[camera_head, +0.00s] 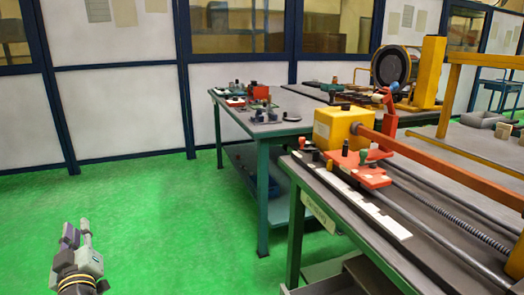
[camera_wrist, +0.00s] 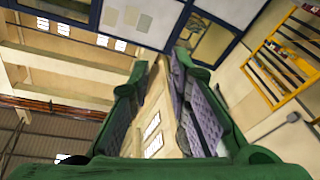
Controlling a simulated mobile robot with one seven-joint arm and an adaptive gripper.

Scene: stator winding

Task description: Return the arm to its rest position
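My gripper (camera_head: 78,238) is at the lower left of the head view, over the green floor and well apart from the tables. In the wrist view its two green fingers with purple pads (camera_wrist: 160,62) stand apart. Only the room's wall and windows show between them, so it is open and empty. The wrist view looks up along the walls, tilted. Most of my arm is outside the head view.
A winding machine with a yellow block (camera_head: 338,127) and an orange bar stands on the right bench. A green-legged table (camera_head: 264,130) with small parts stands behind it. The green floor (camera_head: 150,215) on the left is clear up to the white wall panels (camera_head: 115,110).

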